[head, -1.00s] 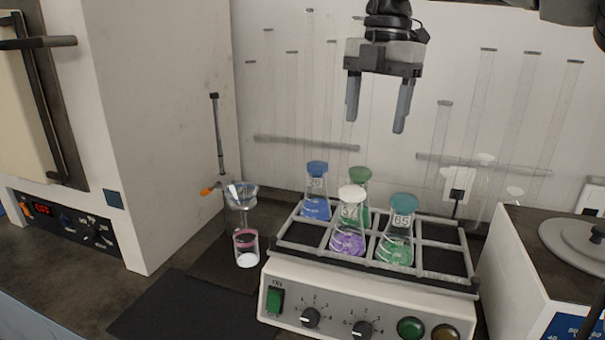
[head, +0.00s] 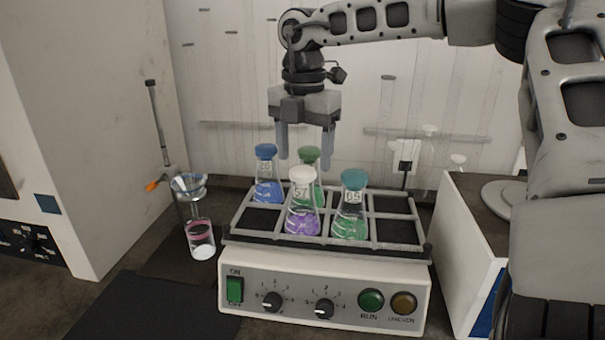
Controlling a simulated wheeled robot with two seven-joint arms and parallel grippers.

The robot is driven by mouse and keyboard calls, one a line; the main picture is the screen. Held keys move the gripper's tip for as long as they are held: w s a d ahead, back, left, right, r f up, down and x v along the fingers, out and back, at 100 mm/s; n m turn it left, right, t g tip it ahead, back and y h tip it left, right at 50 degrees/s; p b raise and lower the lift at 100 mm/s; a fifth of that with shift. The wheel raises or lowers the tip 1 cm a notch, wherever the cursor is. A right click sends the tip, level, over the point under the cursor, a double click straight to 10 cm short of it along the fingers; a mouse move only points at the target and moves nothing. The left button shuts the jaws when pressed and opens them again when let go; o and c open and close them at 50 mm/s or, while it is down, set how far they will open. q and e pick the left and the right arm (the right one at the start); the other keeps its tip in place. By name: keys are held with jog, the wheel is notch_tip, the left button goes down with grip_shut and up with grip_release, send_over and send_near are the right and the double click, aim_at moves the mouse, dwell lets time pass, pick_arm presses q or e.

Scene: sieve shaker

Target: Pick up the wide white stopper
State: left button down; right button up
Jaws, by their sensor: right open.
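The wide white stopper (head: 302,175) sits in the neck of the flask with purple liquid (head: 303,219), marked 57. That flask stands upright in the front row of the shaker's rack. My right gripper (head: 305,160) points down with its fingers apart, empty. In the picture its fingertips are just above the white stopper and close to the green stopper behind (head: 308,154); I cannot tell the exact depth gap. My left gripper is out of view.
A blue-stoppered flask (head: 266,185) and a teal-stoppered flask (head: 352,205) stand close by in the rack of the shaker (head: 320,265). A glass funnel apparatus (head: 190,186) stands left. A white box-shaped device (head: 470,235) stands right.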

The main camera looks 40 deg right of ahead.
aim_at(304, 169)
jog(key=shift+w+d+f, duration=0.1)
jog(key=shift+d+f, duration=0.05)
jog(key=shift+f, duration=1.75)
jog(key=c, duration=1)
jog(key=shift+c, duration=0.2)
